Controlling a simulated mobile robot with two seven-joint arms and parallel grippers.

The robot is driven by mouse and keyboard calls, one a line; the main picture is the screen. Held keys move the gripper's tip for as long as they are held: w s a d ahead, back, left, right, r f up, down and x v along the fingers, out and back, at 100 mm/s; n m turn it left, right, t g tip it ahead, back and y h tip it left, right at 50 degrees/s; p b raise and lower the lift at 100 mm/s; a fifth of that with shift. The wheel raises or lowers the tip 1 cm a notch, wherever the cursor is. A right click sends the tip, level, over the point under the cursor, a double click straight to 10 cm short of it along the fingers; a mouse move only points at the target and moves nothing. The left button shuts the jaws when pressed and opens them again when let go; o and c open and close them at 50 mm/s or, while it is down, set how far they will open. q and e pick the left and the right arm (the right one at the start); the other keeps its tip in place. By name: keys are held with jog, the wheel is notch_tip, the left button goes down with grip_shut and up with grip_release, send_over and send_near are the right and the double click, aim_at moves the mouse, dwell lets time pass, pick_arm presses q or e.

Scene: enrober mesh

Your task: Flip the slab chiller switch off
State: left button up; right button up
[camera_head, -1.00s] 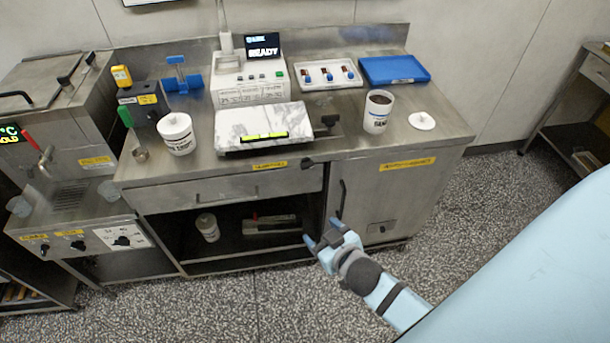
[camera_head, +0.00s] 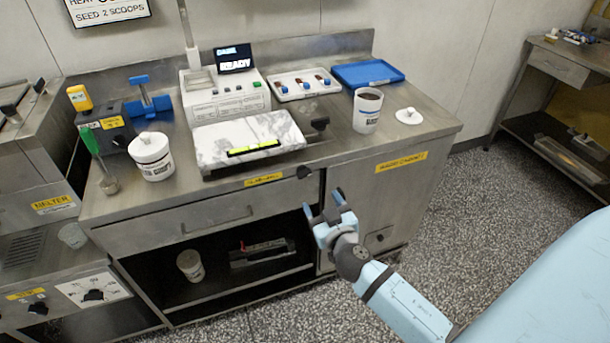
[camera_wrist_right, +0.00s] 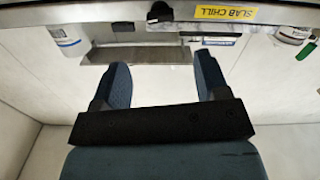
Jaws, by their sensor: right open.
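The slab chiller switch (camera_head: 304,172) is a small black knob on the front edge of the steel counter, right of a yellow label (camera_head: 264,179). In the right wrist view the black switch (camera_wrist_right: 160,12) is at the top, beside the yellow label reading SLAB CHILL (camera_wrist_right: 226,13). The marble slab (camera_head: 248,138) sits on the counter above. My right gripper (camera_head: 323,203) is open and empty, in front of the counter and just below the switch in the head view, apart from it. Its two fingers (camera_wrist_right: 163,75) also show in the wrist view. My left gripper is not in view.
On the counter (camera_head: 340,150) stand a white machine reading READY (camera_head: 225,97), a white lidded tub (camera_head: 152,157), an open tub (camera_head: 367,110) and a blue tray (camera_head: 368,73). Below are a drawer (camera_head: 217,218) and an open shelf. The floor (camera_head: 440,215) at the right is clear.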

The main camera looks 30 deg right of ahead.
aim_at(305, 176)
jog(key=p+x, duration=0.1)
jog(key=x, duration=0.9)
jog(key=shift+a, duration=0.1)
pick_arm(q)
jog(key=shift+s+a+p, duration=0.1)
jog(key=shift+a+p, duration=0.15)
jog(key=shift+p, duration=0.05)
pick_arm(e)
jog(key=shift+w, duration=0.7)
jog(key=c, duration=0.9)
jog(key=shift+f+n+b, duration=0.15)
jog(key=shift+n+b, duration=0.25)
jog(key=shift+n, duration=1.4)
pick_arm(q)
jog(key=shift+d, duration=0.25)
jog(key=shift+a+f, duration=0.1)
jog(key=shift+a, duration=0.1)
pick_arm(e)
jog(key=shift+n, duration=0.3)
